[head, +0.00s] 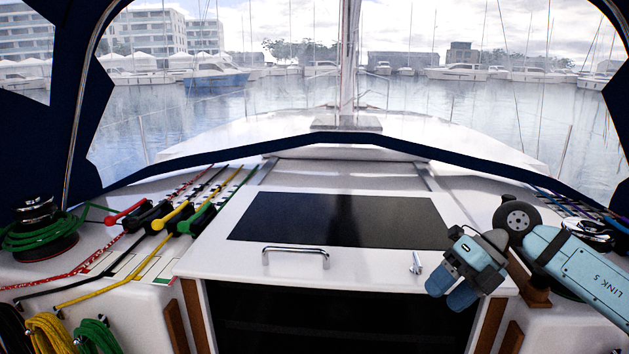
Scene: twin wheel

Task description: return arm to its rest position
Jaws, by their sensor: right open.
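My right gripper (451,289) is in the head view at the right, on my blue and grey right arm coming in from the right edge. Its two blue fingers point down toward the front of the white cabin top, with a small gap between them. It is open and I see nothing between the fingers. It hangs just right of a small chrome latch (416,263), in front of the hatch's right corner. My left gripper is not in view.
A dark hatch (340,220) with a chrome handle (296,252) lies in the middle. Red, yellow and green clutch levers (172,216) and a winch with green rope (38,232) are at left. Another winch (588,232) sits partly behind my right arm. Dark companionway (330,318) opens below.

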